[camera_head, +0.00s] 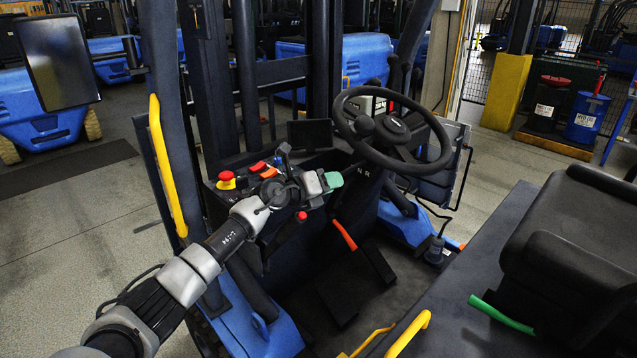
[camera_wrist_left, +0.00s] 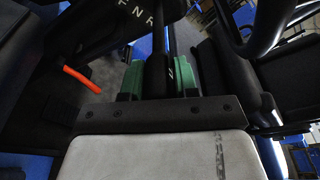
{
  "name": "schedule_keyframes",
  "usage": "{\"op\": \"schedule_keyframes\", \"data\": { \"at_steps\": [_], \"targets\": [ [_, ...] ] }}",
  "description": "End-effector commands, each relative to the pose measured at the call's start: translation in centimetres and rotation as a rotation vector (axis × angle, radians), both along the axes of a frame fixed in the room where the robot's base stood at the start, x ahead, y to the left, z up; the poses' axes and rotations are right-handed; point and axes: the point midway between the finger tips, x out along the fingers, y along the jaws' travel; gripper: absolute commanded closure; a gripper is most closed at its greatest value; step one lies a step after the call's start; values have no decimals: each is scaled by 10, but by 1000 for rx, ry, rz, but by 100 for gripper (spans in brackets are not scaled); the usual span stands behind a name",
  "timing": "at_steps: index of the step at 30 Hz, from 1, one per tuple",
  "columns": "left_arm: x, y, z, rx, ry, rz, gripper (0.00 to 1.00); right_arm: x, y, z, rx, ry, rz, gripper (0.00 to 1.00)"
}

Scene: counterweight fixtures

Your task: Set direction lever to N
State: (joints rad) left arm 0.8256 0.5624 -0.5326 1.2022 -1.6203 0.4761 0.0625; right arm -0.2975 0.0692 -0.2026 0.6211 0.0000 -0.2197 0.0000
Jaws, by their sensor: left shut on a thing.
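My left gripper (camera_head: 334,180) reaches in from the left to the steering column, just below the steering wheel (camera_head: 393,130). In the wrist view its green-padded fingers (camera_wrist_left: 171,76) are closed on the direction lever (camera_wrist_left: 171,45), a black stalk running up between them. The white letters F, N, R (camera_wrist_left: 137,17) are on the dark column cover left of the lever there. In the head view the letters N and R (camera_head: 363,175) show just right of the gripper, which largely hides the lever. I cannot tell which letter the lever stands at. My right gripper is out of view.
A red-orange handle (camera_head: 344,235) stands below the column. The black seat (camera_head: 575,235) is at right, and a yellow grab bar (camera_head: 167,165) at left.

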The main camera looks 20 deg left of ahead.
Motion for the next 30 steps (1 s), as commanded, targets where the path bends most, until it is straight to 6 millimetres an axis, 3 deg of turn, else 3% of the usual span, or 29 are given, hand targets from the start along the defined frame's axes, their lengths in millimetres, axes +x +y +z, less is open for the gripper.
{"op": "schedule_keyframes", "data": {
  "at_steps": [4,5,9,20,30],
  "targets": [
    [0,3,1,0,-4,5,100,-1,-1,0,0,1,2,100],
    [0,3,2,-1,-5,5,68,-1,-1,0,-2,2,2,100],
    [0,3,2,-1,-5,5,46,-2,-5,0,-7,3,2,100],
    [-3,4,2,0,-4,5,45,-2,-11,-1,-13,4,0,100],
    [-47,31,7,4,-4,5,45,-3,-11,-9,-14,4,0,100]
  ]
}}
